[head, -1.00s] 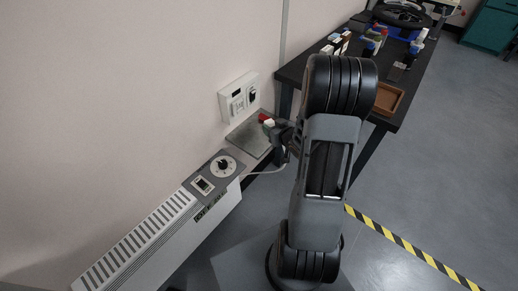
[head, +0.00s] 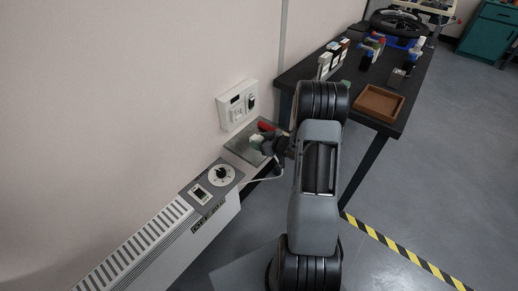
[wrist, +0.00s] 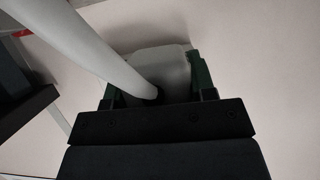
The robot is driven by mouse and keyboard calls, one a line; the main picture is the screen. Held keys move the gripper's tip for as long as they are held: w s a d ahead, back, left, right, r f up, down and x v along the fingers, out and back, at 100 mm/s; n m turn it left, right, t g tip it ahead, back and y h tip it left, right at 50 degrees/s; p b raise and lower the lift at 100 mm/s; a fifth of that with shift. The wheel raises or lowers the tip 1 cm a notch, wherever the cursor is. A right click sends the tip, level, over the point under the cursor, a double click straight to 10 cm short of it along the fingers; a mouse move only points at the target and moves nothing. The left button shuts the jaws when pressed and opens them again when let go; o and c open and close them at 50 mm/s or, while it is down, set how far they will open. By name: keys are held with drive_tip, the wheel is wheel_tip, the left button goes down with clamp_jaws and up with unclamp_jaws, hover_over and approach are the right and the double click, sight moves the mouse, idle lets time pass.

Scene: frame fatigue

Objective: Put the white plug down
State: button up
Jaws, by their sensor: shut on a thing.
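The white plug (wrist: 158,70) is held between the green fingers of my gripper (wrist: 158,88) in the wrist view. Its thick pale cable (wrist: 90,45) runs from the plug to the upper left. In the head view the plug (head: 257,140) is a small pale shape at the tip of my gripper (head: 263,145), in front of or over the grey metal shelf (head: 236,146). I cannot tell whether the plug touches the shelf. My arm hides part of the shelf's right side.
A red object (head: 266,126) is at the shelf's back. A white socket panel (head: 237,106) is on the wall above. A heater (head: 150,240) with a dial (head: 222,174) stands at the left. A dark table (head: 345,100) holds a brown tray (head: 380,103) and several small items.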

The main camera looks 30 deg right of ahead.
drive_tip(key=shift+w+d+f, duration=0.2)
drive_tip(key=shift+w+f, duration=0.55)
drive_tip(key=shift+f, duration=0.15)
drive_tip(key=shift+w+d+f, duration=0.15)
drive_tip(key=shift+w+f, duration=0.55)
drive_tip(key=shift+f, duration=0.15)
drive_tip(key=shift+f+b, duration=0.5)
drive_tip(key=shift+f, duration=1.05)
drive_tip(key=shift+f, duration=0.2)
drive_tip(key=o, duration=0.8)
drive_tip(key=shift+d+f, duration=0.1)
drive_tip(key=shift+o, duration=1)
drive_tip(key=shift+s+f, duration=0.1)
